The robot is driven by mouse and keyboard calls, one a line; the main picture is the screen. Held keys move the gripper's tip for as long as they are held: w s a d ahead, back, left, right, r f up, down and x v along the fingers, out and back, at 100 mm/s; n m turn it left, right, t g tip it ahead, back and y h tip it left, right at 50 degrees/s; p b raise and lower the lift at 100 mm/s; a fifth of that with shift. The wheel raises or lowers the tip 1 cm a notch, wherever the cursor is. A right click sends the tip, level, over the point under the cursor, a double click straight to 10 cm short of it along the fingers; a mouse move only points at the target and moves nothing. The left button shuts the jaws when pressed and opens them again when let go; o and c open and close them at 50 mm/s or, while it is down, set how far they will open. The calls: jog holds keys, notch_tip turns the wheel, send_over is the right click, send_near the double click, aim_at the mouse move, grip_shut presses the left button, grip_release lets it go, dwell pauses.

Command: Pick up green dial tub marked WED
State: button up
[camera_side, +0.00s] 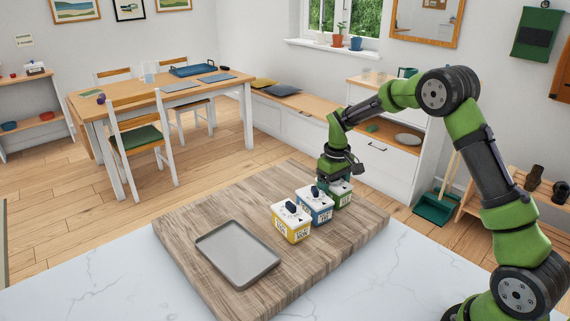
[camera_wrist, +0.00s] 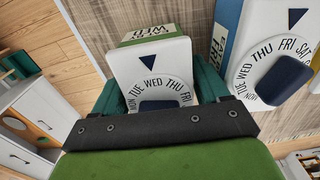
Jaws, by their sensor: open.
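The green tub (camera_side: 342,194) stands at the far end of a row of tubs on the wooden board, with a white dial lid. My gripper (camera_side: 336,180) is right over this tub, pointing down. In the wrist view the open fingers of my gripper (camera_wrist: 160,88) lie on either side of the lid; whether they touch it is unclear. The black wrist bar hides part of the knob.
A blue tub (camera_side: 315,206) stands close beside the green one and also shows in the wrist view (camera_wrist: 272,48). A yellow tub (camera_side: 291,223) is nearest the camera. An empty grey tray (camera_side: 238,255) lies on the wooden board (camera_side: 185,232), with bare wood around it.

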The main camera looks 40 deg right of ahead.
jog(key=c, duration=0.9)
jog(key=shift+r, duration=0.1)
jog(key=shift+c, duration=0.9)
